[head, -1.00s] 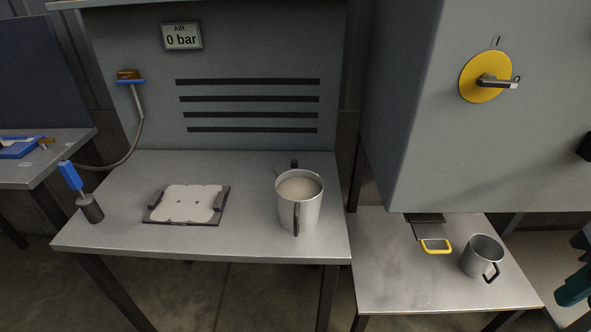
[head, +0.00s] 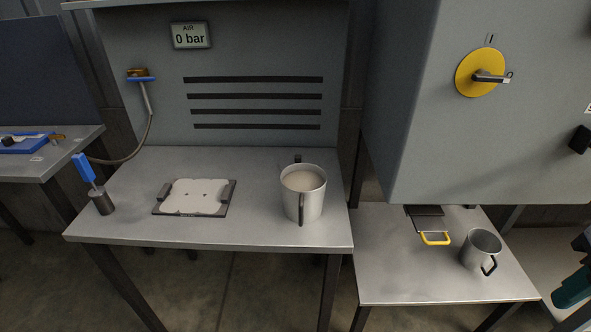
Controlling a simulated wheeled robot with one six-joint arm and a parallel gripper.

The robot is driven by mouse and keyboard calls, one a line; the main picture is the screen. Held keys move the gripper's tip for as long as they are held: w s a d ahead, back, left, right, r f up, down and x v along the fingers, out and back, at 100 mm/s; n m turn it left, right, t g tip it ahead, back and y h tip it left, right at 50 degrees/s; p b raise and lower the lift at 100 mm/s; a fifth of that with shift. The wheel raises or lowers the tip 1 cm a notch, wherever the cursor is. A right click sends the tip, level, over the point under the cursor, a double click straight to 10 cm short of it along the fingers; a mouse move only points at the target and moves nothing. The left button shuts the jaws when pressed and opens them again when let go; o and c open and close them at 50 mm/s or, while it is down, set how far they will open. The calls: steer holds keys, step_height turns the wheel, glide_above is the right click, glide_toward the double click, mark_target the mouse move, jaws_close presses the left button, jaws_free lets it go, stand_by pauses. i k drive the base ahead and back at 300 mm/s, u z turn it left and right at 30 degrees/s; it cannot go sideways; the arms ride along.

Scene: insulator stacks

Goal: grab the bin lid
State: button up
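I see nothing in the head view that I can clearly tell is the bin lid. A metal pot (head: 302,205) with dark handles stands upright and uncovered on the left table, filled with a pale beige material. A flat white plate (head: 193,196) lies in a dark frame with raised side blocks to its left; I cannot tell whether it is a lid. My gripper is not in view.
The right table (head: 400,280) carries an empty grey mug (head: 480,249). A yellow handle (head: 435,239) sticks out under the grey cabinet (head: 425,130) with its yellow dial (head: 481,73). A blue-handled tool in a dark cup (head: 102,203) stands at left.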

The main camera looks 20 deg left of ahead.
mark_target(290, 159)
steer(key=k, duration=1.2)
steer(key=u, duration=0.6)
steer(key=i, duration=0.5)
steer(key=u, duration=1.1)
steer(key=i, duration=1.4)
steer(key=z, duration=0.75)
steer(key=i, duration=0.45)
steer(key=z, duration=0.5)
